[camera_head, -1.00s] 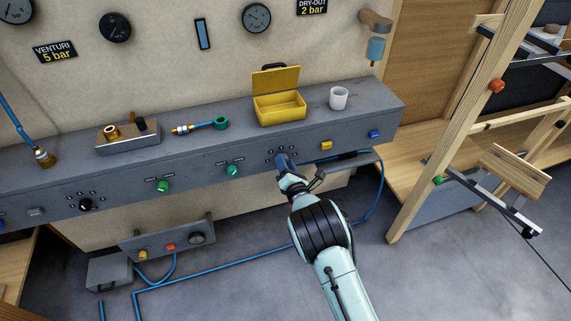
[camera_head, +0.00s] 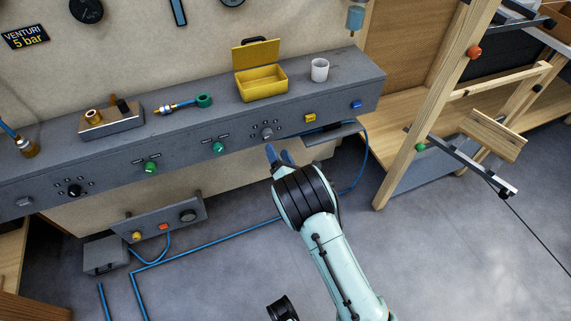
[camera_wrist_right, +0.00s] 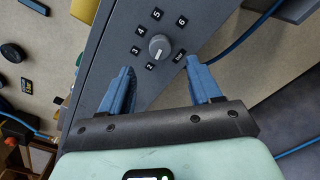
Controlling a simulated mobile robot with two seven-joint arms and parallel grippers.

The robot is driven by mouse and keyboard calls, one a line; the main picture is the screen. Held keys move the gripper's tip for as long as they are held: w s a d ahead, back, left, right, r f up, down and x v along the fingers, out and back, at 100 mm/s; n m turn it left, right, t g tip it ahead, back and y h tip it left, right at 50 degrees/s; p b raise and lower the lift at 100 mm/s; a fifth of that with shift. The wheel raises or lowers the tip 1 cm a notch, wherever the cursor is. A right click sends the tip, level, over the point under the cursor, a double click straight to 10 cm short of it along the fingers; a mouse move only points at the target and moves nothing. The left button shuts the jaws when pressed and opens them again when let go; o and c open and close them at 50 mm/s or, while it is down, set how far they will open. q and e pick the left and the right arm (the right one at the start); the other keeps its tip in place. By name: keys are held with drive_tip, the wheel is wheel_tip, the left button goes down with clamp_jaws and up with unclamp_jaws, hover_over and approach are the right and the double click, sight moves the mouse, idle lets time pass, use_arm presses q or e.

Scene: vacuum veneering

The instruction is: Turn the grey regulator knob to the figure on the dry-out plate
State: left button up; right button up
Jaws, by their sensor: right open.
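The grey regulator knob (camera_head: 267,133) is on the front face of the long grey bench unit, ringed by small dark number labels. In the right wrist view the knob (camera_wrist_right: 159,46) has a pale pointer mark and figures 2 to 6 around it; the mark seems to face the lower side, near the 2. My right gripper (camera_head: 279,155) is open, just below and in front of the knob. In the wrist view its blue fingers (camera_wrist_right: 160,67) stand apart, with the knob beyond and between their tips, not gripped. The dry-out plate is outside both current views. My left gripper is not seen.
Green knobs (camera_head: 218,148) and a yellow button (camera_head: 310,118) flank the grey knob. A yellow open box (camera_head: 262,84) and a white cup (camera_head: 320,69) stand on the bench unit. A wooden frame (camera_head: 424,110) rises at right.

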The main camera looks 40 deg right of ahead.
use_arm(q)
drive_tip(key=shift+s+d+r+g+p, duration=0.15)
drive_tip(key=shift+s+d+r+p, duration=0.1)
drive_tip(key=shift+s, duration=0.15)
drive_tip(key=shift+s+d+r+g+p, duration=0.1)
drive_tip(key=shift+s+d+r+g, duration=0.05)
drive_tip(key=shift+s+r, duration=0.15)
use_arm(e)
drive_tip(key=v, duration=0.5)
drive_tip(key=shift+s, duration=0.45)
